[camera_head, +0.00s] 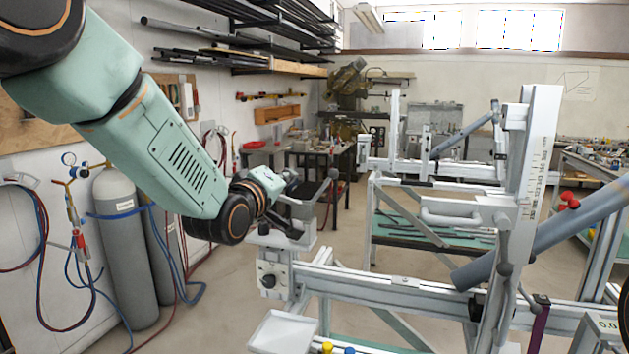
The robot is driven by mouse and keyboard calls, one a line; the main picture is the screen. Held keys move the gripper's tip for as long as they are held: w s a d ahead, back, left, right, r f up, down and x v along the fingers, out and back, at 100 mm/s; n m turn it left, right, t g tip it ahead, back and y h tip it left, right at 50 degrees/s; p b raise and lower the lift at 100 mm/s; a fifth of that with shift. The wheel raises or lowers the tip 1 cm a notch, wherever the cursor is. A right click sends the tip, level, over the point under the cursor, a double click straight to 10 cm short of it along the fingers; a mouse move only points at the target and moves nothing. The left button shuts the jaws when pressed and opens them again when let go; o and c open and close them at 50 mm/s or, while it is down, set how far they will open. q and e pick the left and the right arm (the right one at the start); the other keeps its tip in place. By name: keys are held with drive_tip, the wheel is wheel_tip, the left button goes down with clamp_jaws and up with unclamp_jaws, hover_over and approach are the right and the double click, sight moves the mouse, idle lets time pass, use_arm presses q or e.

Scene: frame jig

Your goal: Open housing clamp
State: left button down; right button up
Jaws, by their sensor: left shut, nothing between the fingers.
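My left gripper (288,212) is at the end of the pale green arm coming in from the left. It is shut and empty, right at the top of the grey housing clamp (303,232) on the left end of the frame jig (390,288). My wrist hides part of the clamp, and I cannot tell whether the fingers touch it. A thin dark clamp lever (328,205) stands just right of the gripper. A block with a black knob (268,281) sits below the clamp. My right gripper is not in view.
A slanted grey tube (540,240) and a white upright with a scale (541,150) stand at the right of the jig. A white tray (283,332) is low in front. Gas cylinders (125,250) stand by the left wall. The floor behind the jig is partly clear.

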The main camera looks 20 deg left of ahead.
sight(323, 187)
use_arm(q)
drive_tip(key=w+d+f+p, duration=0.1)
drive_tip(key=w+d+f, duration=0.1)
drive_tip(key=w, duration=0.5)
drive_tip(key=shift+w+d+f+p, duration=0.25)
drive_tip(key=shift+d+f+p, duration=0.1)
drive_tip(key=shift+d, duration=0.55)
drive_tip(key=shift+s+a+r, duration=0.1)
drive_tip(key=shift+s+r, duration=0.05)
